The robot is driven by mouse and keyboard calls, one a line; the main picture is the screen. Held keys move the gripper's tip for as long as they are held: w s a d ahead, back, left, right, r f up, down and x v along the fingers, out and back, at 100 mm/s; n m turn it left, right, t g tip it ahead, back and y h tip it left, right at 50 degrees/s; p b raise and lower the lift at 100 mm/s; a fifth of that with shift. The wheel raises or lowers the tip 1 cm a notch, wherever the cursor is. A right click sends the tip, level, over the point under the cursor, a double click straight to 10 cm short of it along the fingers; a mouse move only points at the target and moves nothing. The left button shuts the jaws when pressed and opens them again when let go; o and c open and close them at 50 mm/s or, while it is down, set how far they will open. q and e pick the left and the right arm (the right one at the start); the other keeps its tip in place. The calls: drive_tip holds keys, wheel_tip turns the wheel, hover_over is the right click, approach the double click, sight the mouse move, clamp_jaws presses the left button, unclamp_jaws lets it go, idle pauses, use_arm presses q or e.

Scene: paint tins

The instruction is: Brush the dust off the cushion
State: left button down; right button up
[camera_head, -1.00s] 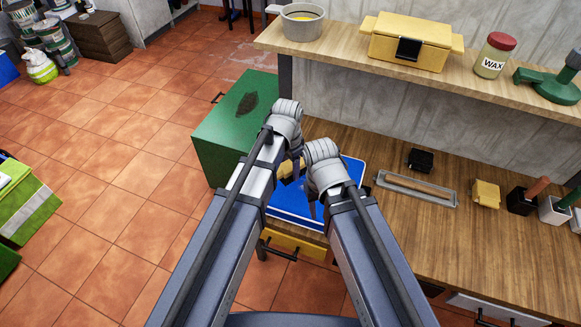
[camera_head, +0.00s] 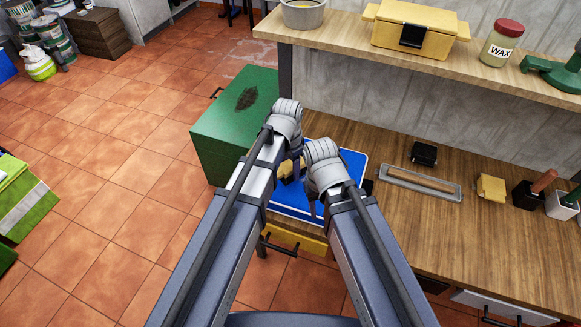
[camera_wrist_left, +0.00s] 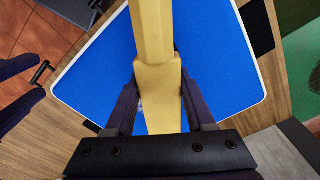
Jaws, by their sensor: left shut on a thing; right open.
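The blue cushion (camera_head: 351,162), a flat pad with a white edge, lies on the wooden bench below my grippers. It fills much of the left wrist view (camera_wrist_left: 90,70). My left gripper (camera_head: 292,160) is shut on a tan, wood-like brush (camera_head: 290,172). In the left wrist view the brush (camera_wrist_left: 152,30) runs between the fingers (camera_wrist_left: 158,90) and over the blue surface; whether it touches cannot be told. Its bristles are not seen. My right gripper (camera_head: 316,205) is open beside it, over the cushion, its fingers partly hidden. No dust is clearly visible on the cushion.
A green cabinet (camera_head: 225,125) with a dark patch on top stands left of the bench. A shelf (camera_head: 360,42) with a yellow box (camera_head: 415,28) overhangs behind.

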sight(302, 175)
use_arm(q)
drive_tip(key=shift+f+b, duration=1)
drive_tip(key=shift+d, duration=0.1)
drive_tip(key=shift+s+d+r, duration=0.1)
drive_tip(key=shift+s+d, duration=0.15)
drive_tip(key=shift+d, duration=0.6)
drive_tip(key=shift+s+d+r, duration=0.1)
drive_tip(key=shift+s+d, duration=0.15)
drive_tip(key=shift+d, duration=0.55)
drive_tip(key=shift+d, duration=0.1)
